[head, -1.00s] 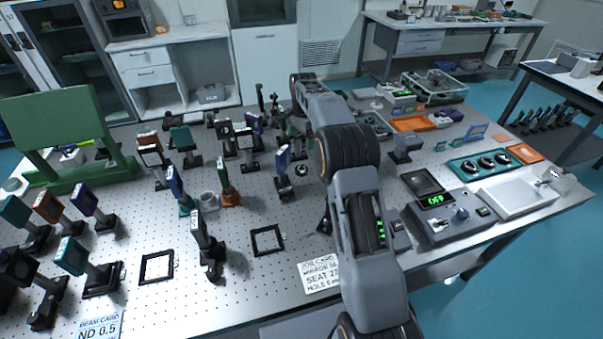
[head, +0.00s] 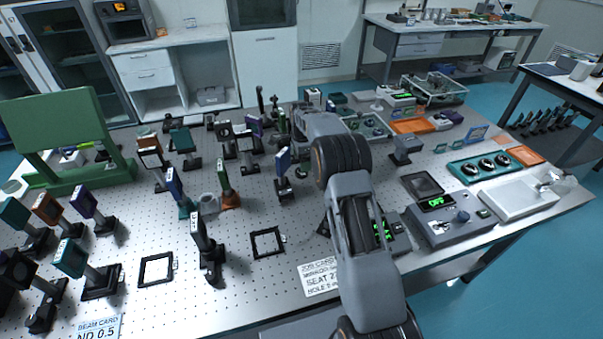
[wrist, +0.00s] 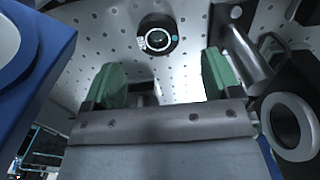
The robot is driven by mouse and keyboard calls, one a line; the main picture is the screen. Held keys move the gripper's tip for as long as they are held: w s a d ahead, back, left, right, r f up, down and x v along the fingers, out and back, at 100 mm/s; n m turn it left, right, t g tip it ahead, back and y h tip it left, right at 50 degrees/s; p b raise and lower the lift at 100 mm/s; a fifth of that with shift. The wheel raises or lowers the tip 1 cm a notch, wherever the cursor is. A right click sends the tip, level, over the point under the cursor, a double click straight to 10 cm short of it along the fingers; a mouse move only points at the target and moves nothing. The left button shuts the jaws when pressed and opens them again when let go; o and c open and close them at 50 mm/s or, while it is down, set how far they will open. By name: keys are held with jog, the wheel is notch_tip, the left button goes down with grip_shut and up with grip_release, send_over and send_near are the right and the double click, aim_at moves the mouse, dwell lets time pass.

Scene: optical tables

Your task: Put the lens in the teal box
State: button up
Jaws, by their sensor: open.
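The lens appears to be the small round black-rimmed piece (wrist: 157,34) with a glassy centre, lying on the perforated table top in the wrist view. In the head view it is a small dark disc (head: 301,171) near the middle of the table. My gripper (wrist: 160,82) is open, its two green pads apart with nothing between them; the lens is beyond the fingertips, near the top of the wrist picture. In the head view my arm mostly hides the gripper. A teal box (head: 455,168), low and tray-like, holds several round dark pieces at the table's right side.
A blue-plated mount (head: 283,160) stands close left of the lens; a blue plate (wrist: 45,60) fills the wrist view's left edge. Dark posts and a ring (wrist: 291,125) crowd the right. An orange tray (head: 410,126) and a grey control box (head: 445,225) lie right of my arm.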

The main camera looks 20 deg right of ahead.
jog(key=shift+s+a+f+p, duration=0.1)
jog(key=shift+f+p, duration=0.25)
jog(key=shift+f, duration=1)
jog(key=shift+a+f+p, duration=0.1)
jog(key=shift+f+p, duration=0.2)
jog(key=shift+f, duration=1)
jog(key=c, duration=1.1)
jog(key=shift+r, duration=0.15)
